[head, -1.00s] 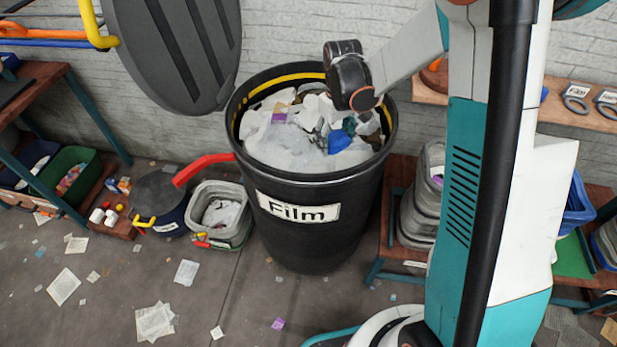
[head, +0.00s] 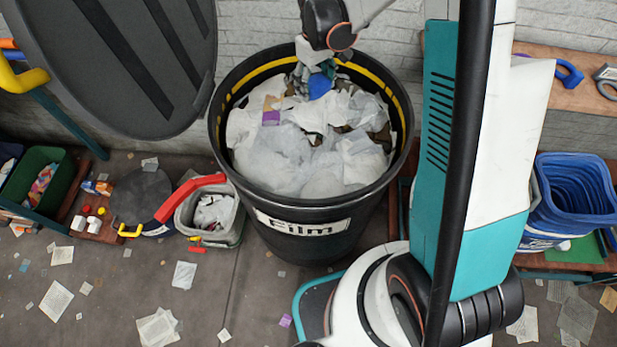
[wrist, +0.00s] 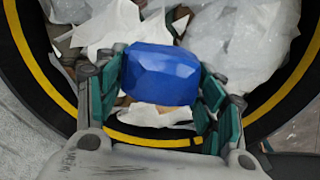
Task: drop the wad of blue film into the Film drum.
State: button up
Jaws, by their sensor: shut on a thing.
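The wad of blue film is a faceted deep-blue lump, between my gripper's fingers in the wrist view (wrist: 160,72). My gripper (wrist: 162,95) is shut on it with teal-padded fingers on both sides. In the head view, my gripper (head: 317,72) and the wad (head: 320,87) are over the back part of the Film drum's opening. The Film drum (head: 305,240) is a black tub with a yellow band inside the rim and a "Film" label. It holds crumpled white and clear film. I cannot tell the gap between wad and contents.
The drum's dark round lid (head: 130,60) stands open at upper left. Paper scraps litter the floor.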

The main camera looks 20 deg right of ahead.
jog(key=shift+f+b, duration=1.65)
jog(key=shift+f, duration=1.2)
jog(key=o, duration=0.8)
jog(key=shift+c, duration=0.2)
jog(key=shift+r, duration=0.15)
notch_tip(320, 180, up, 12)
jog(key=shift+f, duration=0.1)
